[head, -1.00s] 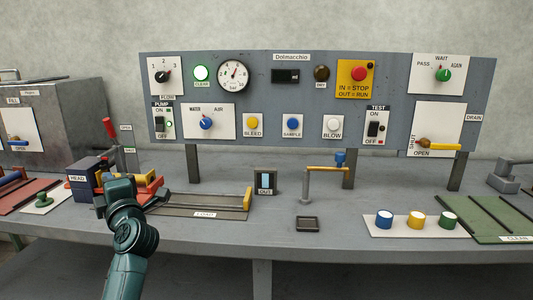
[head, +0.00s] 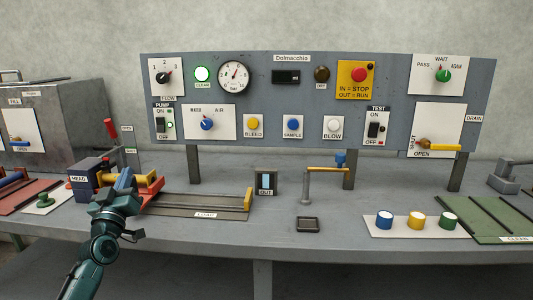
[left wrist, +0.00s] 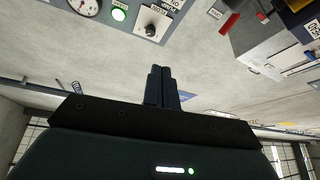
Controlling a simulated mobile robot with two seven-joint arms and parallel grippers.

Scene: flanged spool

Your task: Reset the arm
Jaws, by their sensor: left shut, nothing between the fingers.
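My left gripper (head: 124,179) is at the left of the bench in the head view, over the area beside the dark HEAD block (head: 86,172). Its fingers also show in the left wrist view (left wrist: 161,86), shut together with nothing between them. The dark LOAD track (head: 205,203) runs right from there to a yellow end piece (head: 248,199). My right gripper is not in view.
A grey control panel (head: 300,137) with knobs, buttons and a gauge stands behind. A red-handled lever (head: 110,129) rises behind my gripper. A yellow swing bar on a post (head: 328,169) stands mid-bench. Blue, yellow and green cylinders (head: 416,220) sit at right.

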